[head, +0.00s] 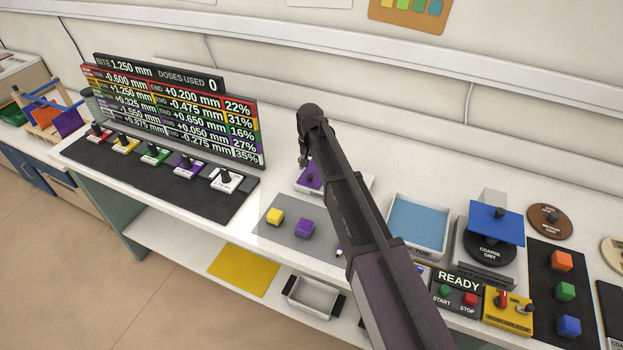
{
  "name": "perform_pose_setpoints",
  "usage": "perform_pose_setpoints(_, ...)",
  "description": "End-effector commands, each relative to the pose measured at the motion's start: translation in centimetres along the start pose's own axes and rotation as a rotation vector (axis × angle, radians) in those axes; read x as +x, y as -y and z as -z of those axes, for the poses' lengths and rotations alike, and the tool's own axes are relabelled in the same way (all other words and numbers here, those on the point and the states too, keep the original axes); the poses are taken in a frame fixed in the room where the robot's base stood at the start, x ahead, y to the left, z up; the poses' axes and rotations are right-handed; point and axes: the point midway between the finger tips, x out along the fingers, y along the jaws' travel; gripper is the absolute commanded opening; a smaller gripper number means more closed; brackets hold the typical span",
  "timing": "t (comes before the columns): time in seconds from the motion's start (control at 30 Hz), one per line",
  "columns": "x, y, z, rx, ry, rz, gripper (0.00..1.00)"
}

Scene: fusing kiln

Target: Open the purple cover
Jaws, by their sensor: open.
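A purple piece (313,177) with a small dark part on it, which looks like the purple cover, sits in a white holder (302,190) on the bench, partly behind my arm. My arm reaches from the lower right to a rounded dark joint above the bench. My gripper (303,162) hangs from that end, small and dark, just above and left of the purple piece. It is open, and nothing shows between its fingers. Whether it touches the purple piece cannot be told.
A lever panel (140,160) and display (170,110) stand left. A blue-lined tray (418,222) and a grinder with a blue plate (497,224) stand right of my arm.

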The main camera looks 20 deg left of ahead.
Motion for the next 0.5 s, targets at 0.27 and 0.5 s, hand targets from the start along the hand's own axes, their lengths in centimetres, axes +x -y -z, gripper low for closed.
perform_pose_setpoints(0.27,2.4,0.1,0.0,-0.001,0.0,0.0,0.62)
perform_pose_setpoints(0.5,3.4,0.1,0.0,-0.001,0.0,0.0,0.62)
